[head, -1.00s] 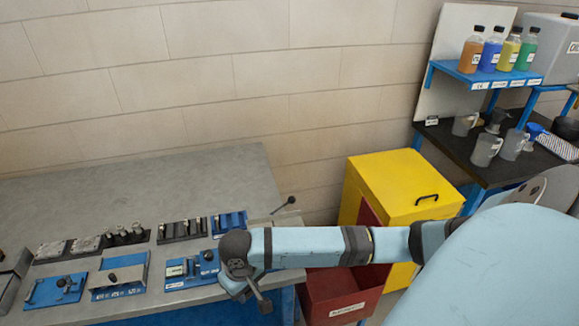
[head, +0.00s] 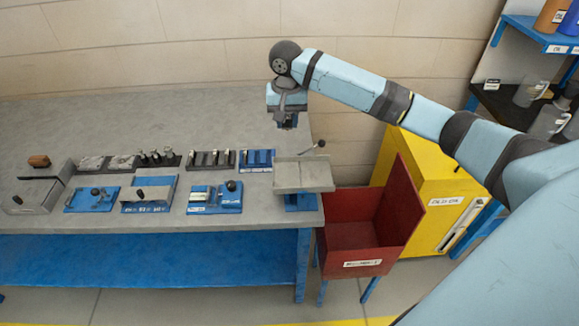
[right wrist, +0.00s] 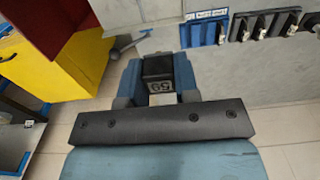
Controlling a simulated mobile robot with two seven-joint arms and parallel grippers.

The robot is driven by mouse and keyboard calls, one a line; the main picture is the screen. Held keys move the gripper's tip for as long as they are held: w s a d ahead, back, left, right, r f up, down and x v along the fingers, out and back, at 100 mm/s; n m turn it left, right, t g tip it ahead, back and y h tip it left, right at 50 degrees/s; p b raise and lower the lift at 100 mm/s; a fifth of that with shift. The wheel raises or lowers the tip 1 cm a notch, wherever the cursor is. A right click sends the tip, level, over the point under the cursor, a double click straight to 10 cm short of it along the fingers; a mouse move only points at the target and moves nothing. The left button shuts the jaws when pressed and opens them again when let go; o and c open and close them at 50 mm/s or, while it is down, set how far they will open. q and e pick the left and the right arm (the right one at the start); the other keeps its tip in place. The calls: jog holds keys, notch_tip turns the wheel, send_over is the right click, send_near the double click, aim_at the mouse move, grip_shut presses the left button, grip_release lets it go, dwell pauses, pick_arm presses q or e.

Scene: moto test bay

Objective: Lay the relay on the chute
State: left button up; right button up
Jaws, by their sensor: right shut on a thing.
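The relay is a small dark block with a pale number label (right wrist: 158,70); in the right wrist view it sits between the fingers of my right gripper (right wrist: 158,88), which is shut on it. In the head view my right gripper (head: 287,122) points down above the back right part of the bench, and the relay in it is too small to make out clearly. The chute (head: 303,175) is a grey plate on a blue base at the bench's right end, with a lever behind it. The gripper is above and behind the chute, apart from it. My left gripper is not in view.
Several blue and dark fixtures (head: 214,197) line the bench (head: 200,115) left of the chute. A red open bin (head: 350,235) stands below the chute's right side, and a yellow cabinet (head: 445,205) beside it. The back of the bench is clear.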

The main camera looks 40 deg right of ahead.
aim_at(287, 170)
notch_tip(287, 170, down, 16)
jog(key=shift+r+p, duration=0.1)
jog(key=shift+p, duration=0.25)
jog(key=o, duration=0.9)
notch_tip(287, 170, up, 12)
jog(key=shift+r, duration=0.1)
dwell(0.4)
